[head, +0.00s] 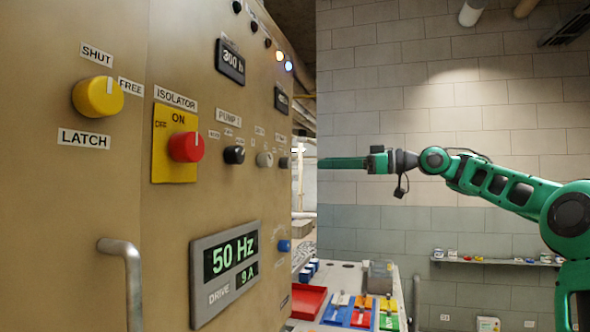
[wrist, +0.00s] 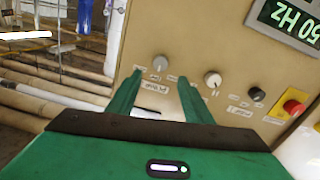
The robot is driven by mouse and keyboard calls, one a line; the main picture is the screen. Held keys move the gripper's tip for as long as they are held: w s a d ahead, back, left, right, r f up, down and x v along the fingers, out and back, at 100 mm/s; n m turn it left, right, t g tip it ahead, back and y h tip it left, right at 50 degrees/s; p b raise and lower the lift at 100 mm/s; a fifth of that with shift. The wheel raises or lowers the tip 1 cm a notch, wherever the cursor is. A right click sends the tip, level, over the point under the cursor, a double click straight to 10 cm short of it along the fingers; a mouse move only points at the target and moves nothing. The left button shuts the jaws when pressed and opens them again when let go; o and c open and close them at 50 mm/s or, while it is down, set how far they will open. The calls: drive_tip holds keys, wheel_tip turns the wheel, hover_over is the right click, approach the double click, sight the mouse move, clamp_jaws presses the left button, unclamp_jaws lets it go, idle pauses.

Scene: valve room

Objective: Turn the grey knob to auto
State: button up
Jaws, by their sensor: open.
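The grey knob (wrist: 160,63) shows in the wrist view on the beige panel, just beyond and between my fingertips. It also shows in the head view (head: 285,162), small, near the panel's far edge. Small labels surround it, too blurred to read, and I cannot make out where its pointer stands. My gripper (wrist: 160,77) is open, with one green finger to each side of the knob's line. In the head view my gripper (head: 323,163) points left at the panel from the right. I cannot tell whether the fingers touch the knob.
Beside the grey knob sit a white knob (wrist: 212,79), a black knob (wrist: 257,94) and the red isolator knob (head: 186,147). A yellow knob (head: 98,97), a blue knob (head: 284,246) and a handle (head: 127,280) also stand out from the panel. A bench with coloured trays (head: 362,311) lies below.

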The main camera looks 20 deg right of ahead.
sight(290, 164)
drive_tip(key=x, duration=1)
drive_tip(key=shift+w+a, duration=0.2)
drive_tip(key=shift+a, duration=0.1)
drive_tip(key=c, duration=1.1)
drive_tip(key=shift+o, duration=0.2)
drive_tip(key=shift+d, duration=0.1)
